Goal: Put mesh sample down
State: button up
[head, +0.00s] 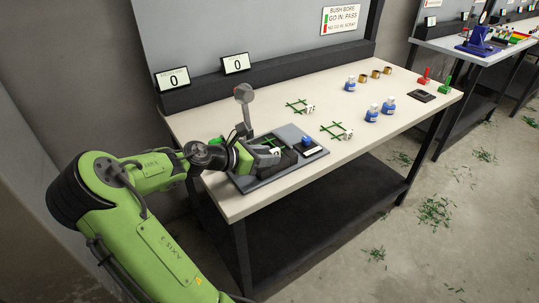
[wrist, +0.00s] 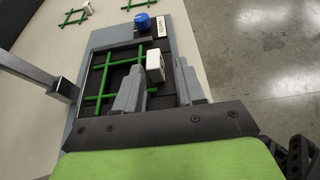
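A mesh sample of crossed green wires (wrist: 104,84) with a white tag (wrist: 155,66) lies over the dark recess of the grey fixture (wrist: 178,28). In the head view its wires (head: 271,143) show just behind my gripper (head: 276,153). My gripper (wrist: 157,82) is low over the fixture, its two fingers on either side of the tag. Narrow gaps show between the fingers and the tag, so the gripper looks open. Part of the mesh is hidden behind the left finger.
Two other tagged green meshes (head: 297,106) (head: 331,130) lie on the table. A blue knob (head: 306,141) sits on the fixture's right part. Blue-and-white bottles (head: 388,105) and brass bushes (head: 376,73) stand farther right.

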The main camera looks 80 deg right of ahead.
jog(key=w+a+t+p, duration=0.1)
jog(key=w+a, duration=0.1)
jog(key=a, duration=0.1)
jog(key=w+a+r+m+t+y+p, duration=0.1)
jog(key=w+a, duration=0.2)
jog(key=a, duration=0.1)
jog(key=w+a+m+y+p, duration=0.1)
jog(key=w+a, duration=0.2)
jog(key=a, duration=0.1)
jog(key=shift+w+r+t, duration=0.2)
jog(key=shift+w+t, duration=0.05)
jog(key=shift+t, duration=0.15)
jog(key=w+a+m+t+y, duration=0.2)
jog(key=w+a+t, duration=0.1)
jog(key=a, duration=0.4)
jog(key=w+a+m+t+y, duration=0.2)
jog(key=a+t+y, duration=0.1)
jog(key=a, duration=0.4)
jog(key=s+a+r+m+t+y, duration=0.1)
jog(key=s+a+r+m+t, duration=0.1)
jog(key=a, duration=0.7)
jog(key=s+a+r+m+t+y, duration=0.1)
jog(key=s+a+r+t+y, duration=0.1)
jog(key=a+r, duration=0.4)
jog(key=s+a+t, duration=0.1)
jog(key=s+a, duration=0.1)
jog(key=a, duration=0.2)
jog(key=shift+a+m+t, duration=0.2)
jog(key=shift+m+t, duration=0.2)
